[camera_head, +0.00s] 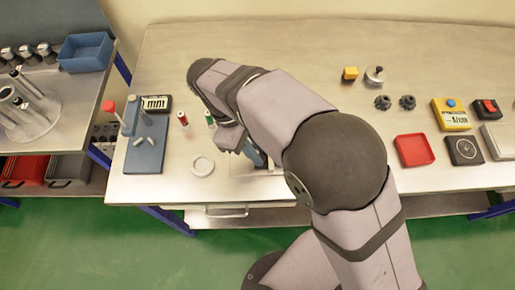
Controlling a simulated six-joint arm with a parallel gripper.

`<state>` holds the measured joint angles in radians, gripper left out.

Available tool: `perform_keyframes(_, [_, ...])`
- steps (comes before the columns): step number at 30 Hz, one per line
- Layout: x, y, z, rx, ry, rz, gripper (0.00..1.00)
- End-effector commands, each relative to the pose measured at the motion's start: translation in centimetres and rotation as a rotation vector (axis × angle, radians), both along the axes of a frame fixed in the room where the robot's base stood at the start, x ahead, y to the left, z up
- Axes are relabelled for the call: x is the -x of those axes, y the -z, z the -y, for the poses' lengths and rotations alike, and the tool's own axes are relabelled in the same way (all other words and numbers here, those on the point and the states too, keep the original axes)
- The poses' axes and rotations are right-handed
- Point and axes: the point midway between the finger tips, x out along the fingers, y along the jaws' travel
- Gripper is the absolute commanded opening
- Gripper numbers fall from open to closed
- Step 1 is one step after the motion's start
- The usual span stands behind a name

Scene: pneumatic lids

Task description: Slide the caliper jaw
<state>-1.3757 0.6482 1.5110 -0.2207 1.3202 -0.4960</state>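No caliper jaw can be made out for certain. A blue stand (146,146) with a red-topped post stands at the left of the bench, with small pale pieces on it. A blue-grey piece (256,157) shows just right of my gripper, mostly hidden by my arm.
Red (183,119) and green (209,118) small cylinders and a white ring (202,165) lie between stand and gripper. A red tray (414,150), a yellow box (450,115) and black parts lie at right. The back middle is clear. A drawer handle (227,211) is at the front edge.

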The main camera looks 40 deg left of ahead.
Motion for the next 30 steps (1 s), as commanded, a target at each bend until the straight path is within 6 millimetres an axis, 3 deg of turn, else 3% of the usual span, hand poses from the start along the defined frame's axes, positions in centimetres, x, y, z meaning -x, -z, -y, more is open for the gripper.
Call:
perform_keyframes(5, [0.3, -0.1, -0.3, 0.001, -0.002, 0.0, 0.0])
perform_keyframes(12, [2.3, -0.3, -2.3, 0.0, -0.003, -0.001, 0.0])
perform_keyframes(21, [2.7, -0.1, -2.7, -0.006, -0.001, -0.003, 0.0])
perform_keyframes(22, [2.7, -0.1, -2.7, -0.007, -0.001, -0.003, 0.21])
perform_keyframes(24, [2.6, -0.1, -2.7, -0.007, -0.001, -0.002, 0.36])
perform_keyframes(30, [2.5, 0.0, -2.6, -0.003, -0.001, -0.002, 0.36])
